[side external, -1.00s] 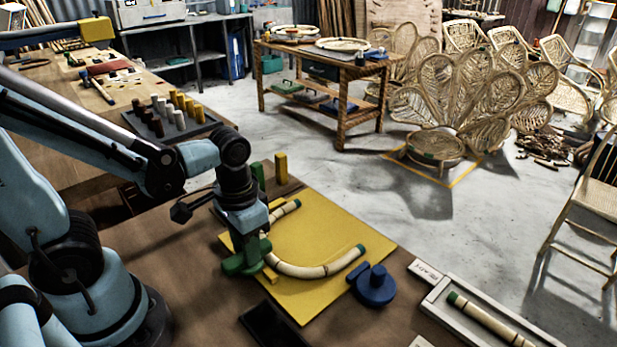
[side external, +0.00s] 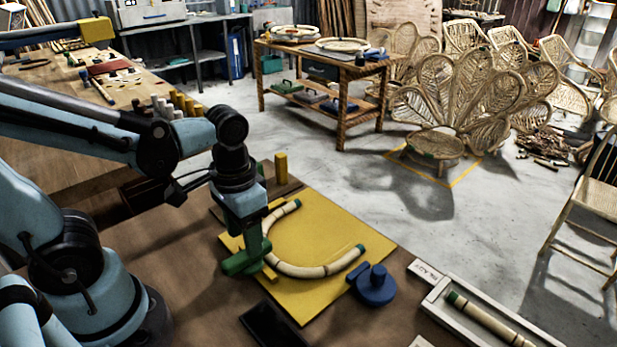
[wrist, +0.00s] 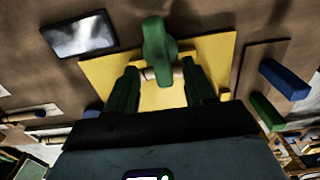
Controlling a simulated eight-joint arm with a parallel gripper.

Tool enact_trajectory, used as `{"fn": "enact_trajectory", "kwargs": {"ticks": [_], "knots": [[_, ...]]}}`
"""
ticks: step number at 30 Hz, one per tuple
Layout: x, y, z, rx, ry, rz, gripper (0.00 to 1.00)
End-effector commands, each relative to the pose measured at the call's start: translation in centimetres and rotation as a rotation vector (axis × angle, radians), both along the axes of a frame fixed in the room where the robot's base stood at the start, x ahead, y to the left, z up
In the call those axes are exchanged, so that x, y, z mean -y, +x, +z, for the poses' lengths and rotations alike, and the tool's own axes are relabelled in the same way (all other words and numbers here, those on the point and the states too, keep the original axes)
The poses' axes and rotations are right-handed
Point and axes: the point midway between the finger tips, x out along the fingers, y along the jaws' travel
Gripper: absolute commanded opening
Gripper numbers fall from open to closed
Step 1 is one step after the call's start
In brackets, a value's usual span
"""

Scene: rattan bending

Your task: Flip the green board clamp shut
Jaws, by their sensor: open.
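The green clamp (side external: 238,263) sits at the left edge of the yellow board (side external: 325,230) in the side view. In the wrist view the clamp (wrist: 158,40) lies just ahead, between the finger directions, with its near end by the pale rattan. Whether its arm lies over the rattan is unclear. The curved rattan pole (side external: 310,269), with green ends, lies bent on the board. My gripper (side external: 259,243) points down above the clamp. In the wrist view its green fingers (wrist: 160,72) are apart, with nothing held between them.
A dark flat panel (side external: 272,326) lies in front of the board. A tray (side external: 435,301) with a straight pole is at right. A yellow post (side external: 281,168) stands behind the board.

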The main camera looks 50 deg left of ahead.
Motion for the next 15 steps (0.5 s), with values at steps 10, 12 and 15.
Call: {"fn": "enact_trajectory", "kwargs": {"ticks": [10, 12, 15], "knots": [[0.0, -0.1, 4.3, 0.0, 0.0, -0.001, 0.53], [0.0, 0.0, 5.2, 0.0, 0.0, -0.001, 0.53], [0.0, -0.1, 6.5, 0.0, 0.0, -0.001, 0.53]]}}
